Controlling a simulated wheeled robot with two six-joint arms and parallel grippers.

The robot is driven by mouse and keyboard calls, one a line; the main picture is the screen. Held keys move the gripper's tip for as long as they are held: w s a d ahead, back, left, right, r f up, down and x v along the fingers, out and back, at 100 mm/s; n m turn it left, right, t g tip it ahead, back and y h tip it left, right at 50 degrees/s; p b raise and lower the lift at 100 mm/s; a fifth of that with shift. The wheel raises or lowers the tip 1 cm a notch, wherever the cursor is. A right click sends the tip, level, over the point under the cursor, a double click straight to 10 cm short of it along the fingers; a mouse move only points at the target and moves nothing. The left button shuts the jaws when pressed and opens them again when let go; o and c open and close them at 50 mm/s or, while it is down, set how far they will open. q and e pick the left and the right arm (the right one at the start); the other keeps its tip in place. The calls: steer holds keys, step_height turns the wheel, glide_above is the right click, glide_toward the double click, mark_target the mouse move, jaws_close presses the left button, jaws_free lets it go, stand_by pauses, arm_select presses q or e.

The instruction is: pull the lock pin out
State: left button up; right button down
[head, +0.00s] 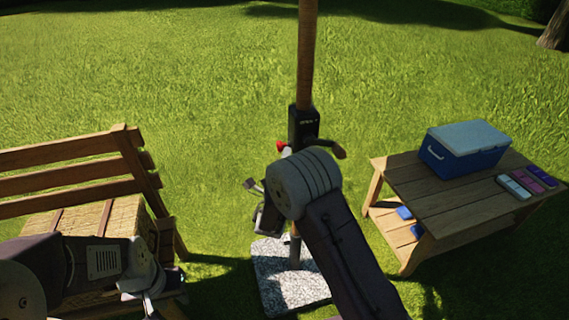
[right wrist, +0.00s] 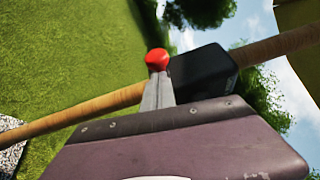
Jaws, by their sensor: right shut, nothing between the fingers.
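The lock pin shows as a red knob (head: 281,146) at the left side of the black housing (head: 303,122) on a wooden pole. In the right wrist view the red knob (right wrist: 157,61) stands at the tips of my right gripper (right wrist: 158,78), whose grey fingers are together. I cannot tell whether they touch it; the pin's shaft is hidden. In the head view my right wrist hides most of the right gripper (head: 287,153). My left gripper (head: 150,292) is low at the left, away from the pole; its finger opening is unclear.
The pole stands on a speckled stone base (head: 283,275). A brown handle (head: 327,147) juts right from the housing. A slatted wooden bench (head: 70,155) is at the left. A wooden table (head: 432,200) with a blue cooler (head: 464,154) is at the right. Open grass lies behind.

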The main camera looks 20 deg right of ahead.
steer(key=shift+w, duration=0.15)
steer(key=shift+a+p, duration=0.3)
steer(key=shift+a, duration=1.1)
arm_select(q)
steer(key=shift+r, duration=0.25)
